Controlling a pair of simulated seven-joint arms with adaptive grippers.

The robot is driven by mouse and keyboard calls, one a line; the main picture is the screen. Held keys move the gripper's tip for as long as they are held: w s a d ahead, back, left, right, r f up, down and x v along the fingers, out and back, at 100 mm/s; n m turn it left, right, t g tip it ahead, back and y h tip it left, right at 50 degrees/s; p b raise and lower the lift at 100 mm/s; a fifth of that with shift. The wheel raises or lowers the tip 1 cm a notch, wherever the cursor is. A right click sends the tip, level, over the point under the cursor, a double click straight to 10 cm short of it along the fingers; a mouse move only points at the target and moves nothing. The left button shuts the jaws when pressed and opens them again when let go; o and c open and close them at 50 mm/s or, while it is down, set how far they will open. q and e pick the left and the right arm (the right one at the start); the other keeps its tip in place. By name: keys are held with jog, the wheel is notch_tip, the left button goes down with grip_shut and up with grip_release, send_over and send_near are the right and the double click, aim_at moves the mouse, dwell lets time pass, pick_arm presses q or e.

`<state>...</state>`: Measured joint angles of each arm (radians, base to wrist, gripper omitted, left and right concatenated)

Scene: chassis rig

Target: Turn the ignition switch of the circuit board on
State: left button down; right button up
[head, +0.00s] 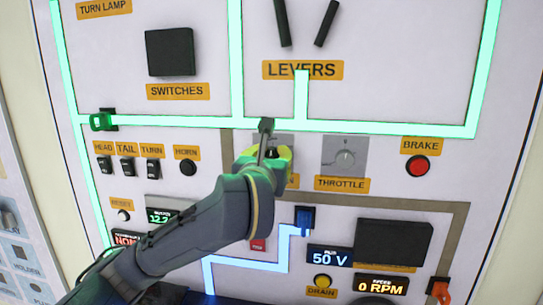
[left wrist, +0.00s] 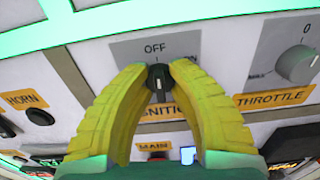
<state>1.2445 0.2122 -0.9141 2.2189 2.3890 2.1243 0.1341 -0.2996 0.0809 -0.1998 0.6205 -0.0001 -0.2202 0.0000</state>
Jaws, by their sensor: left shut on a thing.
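The ignition switch is a small black knob (left wrist: 158,78) with a white mark on a grey plate (left wrist: 130,50). In the left wrist view, "OFF" is printed above it and a partly hidden "ON" to its upper right. The white mark looks roughly upright, in line with "OFF". My left gripper (left wrist: 158,68) has its two yellow fingers closed on the knob from both sides. In the head view, my left gripper (head: 266,160) covers the knob and most of its plate and label. My right gripper is not in view.
The throttle knob (head: 345,157) is just right of the ignition plate, with the red brake button (head: 418,166) beyond. The horn button (head: 187,167) and several rocker switches are to the left. A glowing green strip (head: 350,127) runs above. Levers (head: 283,22) stand higher up.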

pick_arm(q)
jog(key=m, duration=0.5)
jog(key=shift+r+m, duration=0.3)
jog(key=m, duration=0.5)
jog(key=shift+m, duration=0.3)
jog(key=shift+d, duration=0.1)
jog(key=shift+s, duration=0.1)
jog(key=c, duration=1.5)
grip_release()
jog(key=shift+d, duration=0.1)
jog(key=o, duration=0.4)
jog(key=shift+f, duration=0.25)
jog(key=shift+o, duration=0.2)
jog(key=s+a, duration=0.1)
jog(key=s, duration=0.6)
jog(key=shift+s+a, duration=0.15)
jog(key=shift+a, duration=0.05)
